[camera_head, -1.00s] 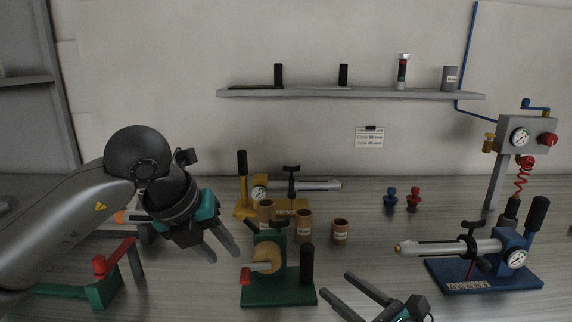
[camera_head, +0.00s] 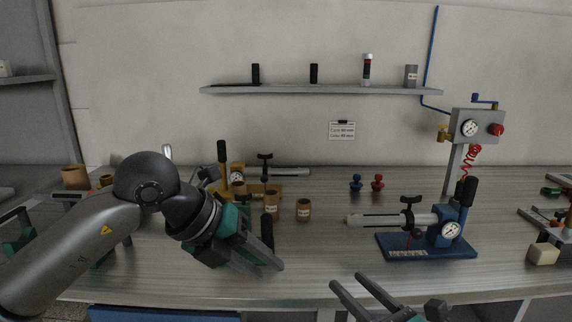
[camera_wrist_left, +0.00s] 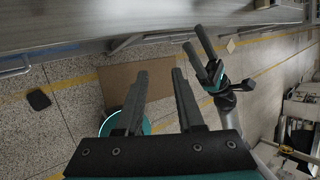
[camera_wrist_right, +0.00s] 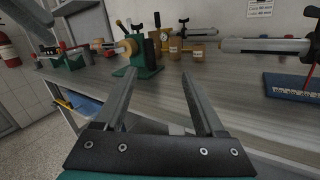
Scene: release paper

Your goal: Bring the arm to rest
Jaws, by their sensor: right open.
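My left gripper (camera_head: 278,266) hangs tilted down to the right in the head view. In the left wrist view its two fingers (camera_wrist_left: 160,72) are apart with nothing between them, over floor. My right gripper (camera_head: 348,281) is low in the head view, by the bench's front edge. In the right wrist view its fingers (camera_wrist_right: 158,72) are spread and empty, pointing toward the bench. The right gripper also shows in the left wrist view (camera_wrist_left: 193,42), to the right of the left fingers. Both grippers are clear of the bench objects.
The bench (camera_head: 330,255) holds a blue press (camera_head: 420,246), a yellow press (camera_head: 262,190), several brown cups (camera_head: 303,210) and a green press (camera_wrist_right: 143,55), mostly hidden behind my left gripper in the head view. A blue bin (camera_wrist_right: 85,103) sits under the bench.

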